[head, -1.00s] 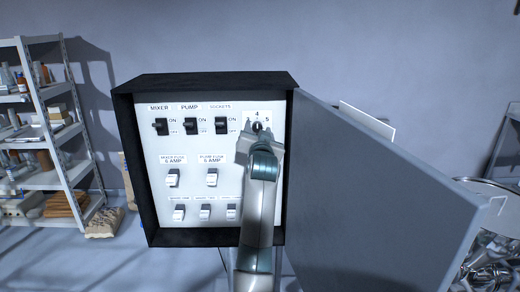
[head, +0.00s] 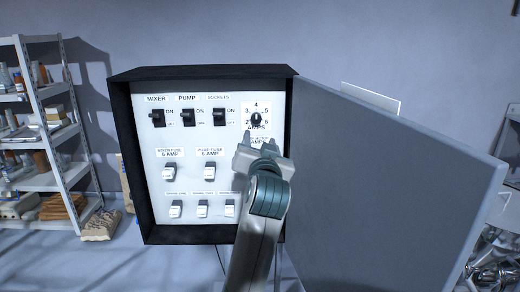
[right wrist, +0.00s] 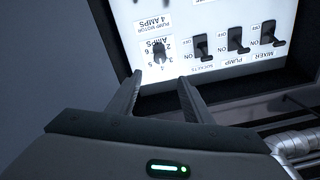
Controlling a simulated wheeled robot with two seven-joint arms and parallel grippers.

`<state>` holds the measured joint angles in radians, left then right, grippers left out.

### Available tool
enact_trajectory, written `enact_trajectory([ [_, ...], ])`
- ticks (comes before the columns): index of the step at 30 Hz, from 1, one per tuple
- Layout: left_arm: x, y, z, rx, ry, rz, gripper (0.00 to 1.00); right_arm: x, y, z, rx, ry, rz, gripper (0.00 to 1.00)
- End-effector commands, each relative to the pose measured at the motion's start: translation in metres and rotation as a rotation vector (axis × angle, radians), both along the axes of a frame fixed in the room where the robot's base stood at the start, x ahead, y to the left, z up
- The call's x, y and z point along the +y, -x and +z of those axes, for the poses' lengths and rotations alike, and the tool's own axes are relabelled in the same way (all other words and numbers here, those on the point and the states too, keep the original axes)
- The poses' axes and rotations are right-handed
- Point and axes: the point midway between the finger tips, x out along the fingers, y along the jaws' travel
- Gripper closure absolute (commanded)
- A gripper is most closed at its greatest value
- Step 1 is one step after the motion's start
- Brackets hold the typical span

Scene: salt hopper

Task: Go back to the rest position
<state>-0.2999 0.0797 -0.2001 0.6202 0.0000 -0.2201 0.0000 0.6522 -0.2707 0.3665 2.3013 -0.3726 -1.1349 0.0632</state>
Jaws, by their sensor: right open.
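My right gripper (head: 259,143) is open and empty, in front of the switch panel (head: 190,145), below the black amps dial (head: 256,119). The dial's pointer stands close to upright, near the 4. In the right wrist view the open fingers (right wrist: 158,84) show with the dial (right wrist: 159,53) beyond them, apart from it, and nothing between them. That view shows the panel upside down. My left gripper is in neither view.
The panel sits in a black box (head: 126,165) whose grey door (head: 390,190) stands open to the right, close beside my right arm. Mixer (head: 158,117), pump (head: 187,117) and sockets (head: 219,116) switches line the top. A shelf rack (head: 58,140) stands at the left.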

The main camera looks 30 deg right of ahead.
Motion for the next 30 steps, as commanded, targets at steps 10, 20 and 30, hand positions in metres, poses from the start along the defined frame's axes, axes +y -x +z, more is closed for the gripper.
enact_trajectory([
  [10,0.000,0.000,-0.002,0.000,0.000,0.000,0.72,0.004,0.007,0.000,0.001,0.001,0.000,0.54],
  [20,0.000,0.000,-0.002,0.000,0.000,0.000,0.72,0.004,0.007,0.000,-0.001,0.000,0.000,0.54],
  [30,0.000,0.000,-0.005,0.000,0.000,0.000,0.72,0.018,-0.025,-0.040,0.076,0.038,0.050,0.54],
])
